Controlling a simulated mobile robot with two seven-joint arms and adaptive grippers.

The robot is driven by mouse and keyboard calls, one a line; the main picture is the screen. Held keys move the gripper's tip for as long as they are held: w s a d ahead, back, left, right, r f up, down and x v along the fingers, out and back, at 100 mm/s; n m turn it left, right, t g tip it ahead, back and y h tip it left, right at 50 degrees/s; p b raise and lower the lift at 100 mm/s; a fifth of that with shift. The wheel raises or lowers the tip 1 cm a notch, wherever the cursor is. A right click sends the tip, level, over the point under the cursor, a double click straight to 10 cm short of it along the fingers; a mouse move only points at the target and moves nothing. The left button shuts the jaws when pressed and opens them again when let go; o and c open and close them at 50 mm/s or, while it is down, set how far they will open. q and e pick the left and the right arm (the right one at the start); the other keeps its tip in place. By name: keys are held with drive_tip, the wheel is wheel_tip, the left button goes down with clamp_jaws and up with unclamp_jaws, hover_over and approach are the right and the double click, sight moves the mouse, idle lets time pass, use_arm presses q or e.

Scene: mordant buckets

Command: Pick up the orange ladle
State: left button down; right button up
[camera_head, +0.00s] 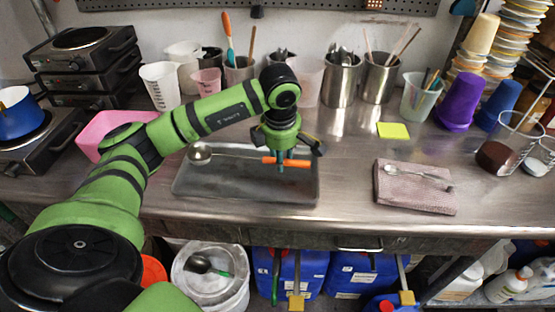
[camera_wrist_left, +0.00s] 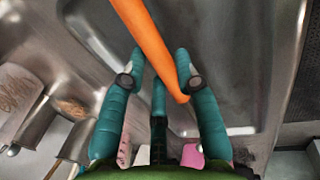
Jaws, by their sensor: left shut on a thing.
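The orange ladle has a steel bowl (camera_head: 199,153) at the left and an orange handle (camera_head: 297,163) at the right. It lies across the grey tray (camera_head: 190,190) in the head view. My left gripper (camera_head: 279,165) reaches down over the tray from above and is shut on the orange handle. In the left wrist view the orange handle (camera_wrist_left: 150,45) runs between the teal fingers of my left gripper (camera_wrist_left: 158,68). I cannot tell whether the ladle is clear of the tray. My right gripper is not in view.
A pink cloth (camera_head: 415,195) with a spoon lies to the right of the tray. Steel cups (camera_head: 341,82) and beakers stand along the back. A pink tub (camera_head: 100,128) is at the left, beside hotplates. The counter right of the tray is partly clear.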

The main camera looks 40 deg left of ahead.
use_arm(q)
drive_tip(key=s+d+r+b, duration=0.1)
drive_tip(key=s+d+r, duration=0.2)
drive_tip(key=d+r, duration=0.5)
drive_tip(key=shift+d, duration=1.65)
drive_tip(key=shift+s+r, duration=0.1)
